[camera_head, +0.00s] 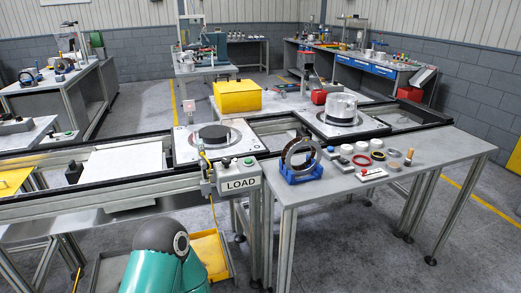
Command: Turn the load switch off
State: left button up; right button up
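The load switch box (238,184) is a grey box with the label LOAD on its front. It is fixed to the front rail of the conveyor frame, left of the grey table. Small knobs or buttons stand on its top, one dark and one with a green part (249,161); which position the switch is in is too small to tell. A yellow cable runs beside the box on its left. A teal part of my arm (165,265) shows at the bottom, below and left of the box. Neither gripper is in view.
A pallet with a dark disc (213,136) sits on the conveyor behind the box. The grey table (340,195) at right holds a ring in a blue stand (301,160) and several small parts. A yellow bin (210,252) stands on the floor below.

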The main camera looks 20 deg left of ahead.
aim_at(226, 162)
jog(key=z, duration=0.05)
jog(key=i, duration=1.25)
jog(key=u, duration=0.5)
